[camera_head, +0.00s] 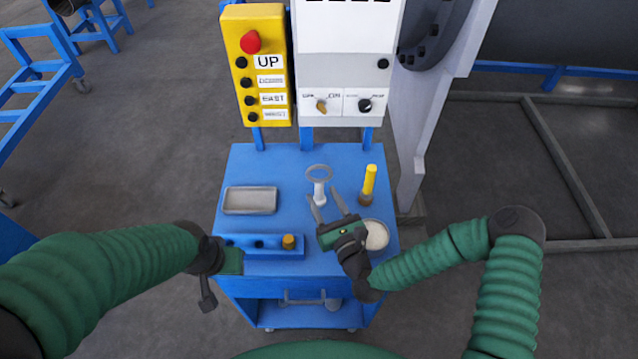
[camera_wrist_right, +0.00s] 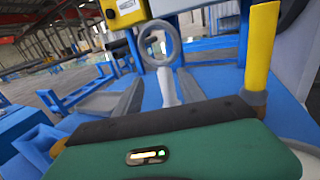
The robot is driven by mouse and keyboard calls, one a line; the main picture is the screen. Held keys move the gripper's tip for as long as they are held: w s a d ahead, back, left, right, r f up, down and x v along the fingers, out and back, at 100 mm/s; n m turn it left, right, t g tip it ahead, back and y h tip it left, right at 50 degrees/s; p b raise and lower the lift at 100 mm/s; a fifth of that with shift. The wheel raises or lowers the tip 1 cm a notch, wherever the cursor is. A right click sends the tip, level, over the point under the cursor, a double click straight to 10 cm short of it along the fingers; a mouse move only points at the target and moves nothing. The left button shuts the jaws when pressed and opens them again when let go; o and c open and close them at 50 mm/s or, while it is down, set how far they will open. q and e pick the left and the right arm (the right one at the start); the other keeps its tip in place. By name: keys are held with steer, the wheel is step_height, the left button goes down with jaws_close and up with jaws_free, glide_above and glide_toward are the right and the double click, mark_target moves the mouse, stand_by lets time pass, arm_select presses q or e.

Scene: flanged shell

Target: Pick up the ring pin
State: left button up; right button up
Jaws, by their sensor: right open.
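The ring pin (camera_head: 319,186) stands on the blue cart top, a grey ring on a pale stem. In the right wrist view the ring pin (camera_wrist_right: 168,60) rises just beyond my gripper body, its ring facing the camera. My right gripper (camera_head: 329,205) is open, its two fingers pointing away toward the ring pin, close to its base. I cannot tell whether the fingers touch it. My left gripper (camera_head: 207,290) hangs at the front left edge of the cart, away from the pin. Its jaws are too unclear to judge.
A yellow-handled tool (camera_head: 369,182) stands right of the pin. A round pale dish (camera_head: 375,236) sits beside my right gripper. A grey tray (camera_head: 250,211) is at the left, and a blue block with holes (camera_head: 262,254) is in front. A yellow control box (camera_head: 238,60) stands behind.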

steer(key=x, duration=0.5)
steer(key=p+x, duration=0.1)
steer(key=x, duration=0.1)
steer(key=shift+w+d, duration=0.2)
steer(key=shift+w, duration=0.3)
steer(key=shift+w+f, duration=0.1)
steer(key=shift+w, duration=0.2)
steer(key=shift+s, duration=0.1)
jaws_close()
